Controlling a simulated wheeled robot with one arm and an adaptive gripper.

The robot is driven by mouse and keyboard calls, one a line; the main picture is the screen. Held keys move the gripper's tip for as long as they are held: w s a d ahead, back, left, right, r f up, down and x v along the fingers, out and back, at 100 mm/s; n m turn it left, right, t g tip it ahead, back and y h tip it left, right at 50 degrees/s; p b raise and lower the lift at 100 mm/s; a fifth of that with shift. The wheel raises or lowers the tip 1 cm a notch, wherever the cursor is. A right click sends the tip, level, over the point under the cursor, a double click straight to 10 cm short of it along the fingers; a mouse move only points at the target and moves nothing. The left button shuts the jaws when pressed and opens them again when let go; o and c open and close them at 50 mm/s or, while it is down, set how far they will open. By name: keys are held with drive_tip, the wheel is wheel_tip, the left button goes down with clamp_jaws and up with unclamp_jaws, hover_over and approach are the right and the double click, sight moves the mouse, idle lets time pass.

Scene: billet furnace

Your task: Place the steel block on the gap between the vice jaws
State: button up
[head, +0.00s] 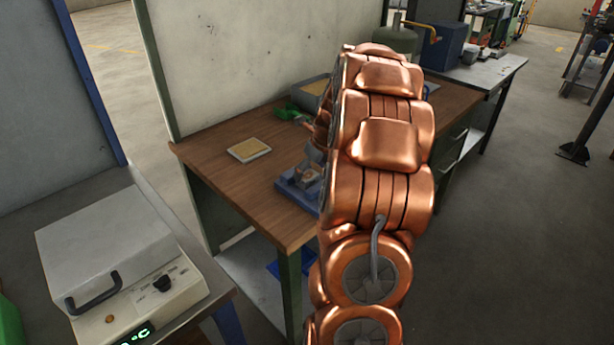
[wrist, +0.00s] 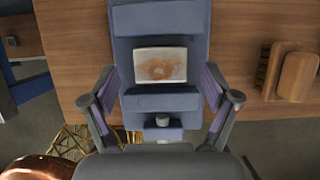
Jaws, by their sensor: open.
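The blue vice (wrist: 160,22) is on the wooden bench, seen from above in the wrist view and partly behind my copper arm in the head view (head: 297,191). The steel block (wrist: 160,66), pale grey with a rusty brown patch, sits at the vice between its blue jaw parts. Whether it rests on top of the gap or down in it cannot be told. My gripper (wrist: 161,98) is open, its two dark fingers apart on either side of the vice's near part. Nothing shows held between them. In the head view my arm hides most of the gripper.
A flat tan-topped slab (head: 249,150) lies on the wooden bench (head: 215,150) left of the vice. A green item (head: 287,111) and a grey tray (head: 313,88) are farther back. A white furnace box (head: 105,245) stands front left. Wooden pieces (wrist: 290,73) show right of the vice.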

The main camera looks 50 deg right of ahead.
drive_tip(key=b+v, duration=0.1)
drive_tip(key=v, duration=0.8)
drive_tip(key=s+a+n+g+y, duration=0.1)
drive_tip(key=s+a+n+g, duration=0.15)
drive_tip(key=a+n, duration=0.85)
drive_tip(key=s+a+n+g, duration=0.1)
drive_tip(key=s+a+n, duration=0.45)
drive_tip(key=a, duration=1.05)
drive_tip(key=s+a+f+n+g, duration=0.1)
drive_tip(key=s+a+f+n, duration=0.1)
drive_tip(key=s+a+n, duration=0.3)
drive_tip(key=s+a+f+n+g+h, duration=0.1)
drive_tip(key=s+a+n, duration=0.4)
drive_tip(key=s+n, duration=0.7)
drive_tip(key=f+n, duration=0.1)
drive_tip(key=n, duration=0.1)
drive_tip(key=shift+s+a+f+n+g, duration=0.25)
drive_tip(key=shift+s+f+n+g, duration=0.05)
drive_tip(key=shift+f+n+g, duration=0.1)
